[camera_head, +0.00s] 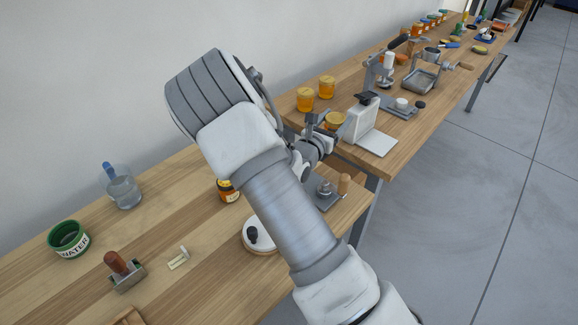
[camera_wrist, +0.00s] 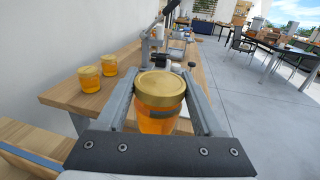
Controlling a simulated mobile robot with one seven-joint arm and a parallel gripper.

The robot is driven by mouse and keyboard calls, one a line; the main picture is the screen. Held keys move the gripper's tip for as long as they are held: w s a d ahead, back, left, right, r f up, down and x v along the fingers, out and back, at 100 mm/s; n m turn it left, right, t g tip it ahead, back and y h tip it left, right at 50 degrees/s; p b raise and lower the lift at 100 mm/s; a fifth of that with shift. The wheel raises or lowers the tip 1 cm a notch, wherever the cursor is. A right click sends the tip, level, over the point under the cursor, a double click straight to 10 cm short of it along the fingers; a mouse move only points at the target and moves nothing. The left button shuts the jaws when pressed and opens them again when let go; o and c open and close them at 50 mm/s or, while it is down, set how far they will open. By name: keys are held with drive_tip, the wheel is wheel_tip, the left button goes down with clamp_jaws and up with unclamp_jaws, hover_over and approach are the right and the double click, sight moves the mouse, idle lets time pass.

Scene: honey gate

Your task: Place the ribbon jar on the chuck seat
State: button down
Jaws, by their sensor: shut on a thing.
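My gripper (camera_wrist: 165,105) is shut on a honey jar with a gold lid (camera_wrist: 160,88), which stands upright between the two fingers. I take it to be the ribbon jar; no ribbon can be made out clearly. In the head view the jar (camera_head: 336,121) shows beside my gripper (camera_head: 324,130), over the near end of the far bench, partly hidden by the fingers. I cannot tell for certain which fixture is the chuck seat. A grey plate with a metal fitting and wooden knob (camera_head: 325,188) sits on the near bench, partly behind my arm.
Two gold-lidded jars (camera_head: 316,92) stand on the far bench (camera_head: 400,150), left of the held jar. A white L-shaped stand (camera_head: 365,127) and a grey plate with a white disc (camera_head: 402,104) are to its right. A dark-labelled jar (camera_head: 229,190) stands on the near bench.

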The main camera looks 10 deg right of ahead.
drive_tip(key=shift+w+f, duration=0.2)
drive_tip(key=shift+f, duration=0.2)
drive_tip(key=shift+w+a+f, duration=0.1)
drive_tip(key=shift+a+f, duration=0.1)
drive_tip(key=shift+a, duration=0.15)
drive_tip(key=shift+w+a+f+b, duration=0.2)
drive_tip(key=shift+a+f+b, duration=0.15)
drive_tip(key=shift+a+f, duration=2.35)
drive_tip(key=shift+w+a+f+b, duration=0.2)
drive_tip(key=shift+a+f+b, duration=0.1)
drive_tip(key=shift+a+f, duration=2.35)
drive_tip(key=shift+a+r, duration=0.1)
drive_tip(key=shift+c, duration=0.2)
unclamp_jaws()
drive_tip(key=shift+f, duration=0.2)
